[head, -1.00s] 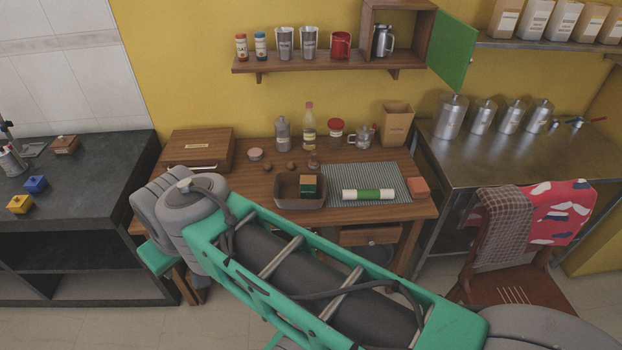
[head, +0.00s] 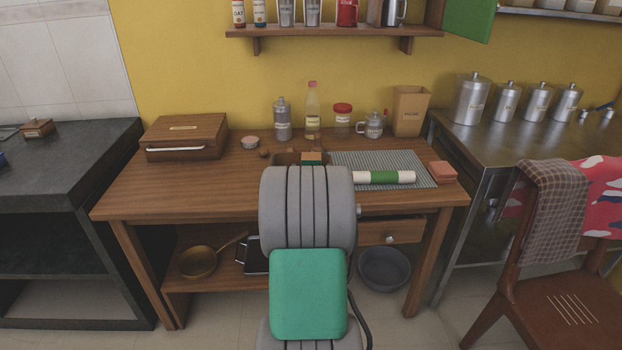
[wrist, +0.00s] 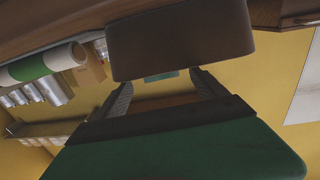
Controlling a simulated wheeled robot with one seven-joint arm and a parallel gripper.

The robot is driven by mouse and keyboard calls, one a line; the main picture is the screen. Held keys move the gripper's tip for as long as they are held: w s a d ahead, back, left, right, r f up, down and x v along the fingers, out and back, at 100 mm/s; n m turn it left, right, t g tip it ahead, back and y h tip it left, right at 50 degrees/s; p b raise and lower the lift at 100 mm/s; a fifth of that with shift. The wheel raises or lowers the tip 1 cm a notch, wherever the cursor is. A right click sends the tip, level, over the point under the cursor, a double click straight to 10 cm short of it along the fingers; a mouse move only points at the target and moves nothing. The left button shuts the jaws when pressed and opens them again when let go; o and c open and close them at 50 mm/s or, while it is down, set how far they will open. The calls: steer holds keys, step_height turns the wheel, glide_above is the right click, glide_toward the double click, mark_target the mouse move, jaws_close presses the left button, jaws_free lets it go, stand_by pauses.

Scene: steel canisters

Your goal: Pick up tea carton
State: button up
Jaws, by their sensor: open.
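A small green carton with a tan top (head: 313,158), which I take to be the tea carton, stands in a brown tray (head: 286,157) on the wooden table. My arm hides much of the tray in the head view. The wrist view looks upside down. There my gripper (wrist: 161,77) is open, its two dark fingers apart with nothing held. The tray's brown wall (wrist: 180,42) is close in front of the fingers. A small teal-green patch (wrist: 160,77), probably the carton, shows past the tray's edge between the fingertips. My gripper is hidden in the head view.
Right of the tray, a green-and-white roll (head: 384,177) lies on a striped mat (head: 420,166) beside an orange block (head: 442,171). Bottles, jars and a paper bag (head: 409,110) stand behind. A wooden box (head: 187,137) is at left. The table's left front is clear.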

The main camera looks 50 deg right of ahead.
mark_target(311, 163)
steer(key=x, duration=0.5)
steer(key=shift+w+d, duration=0.2)
steer(key=shift+c, duration=0.3)
steer(key=c, duration=1.4)
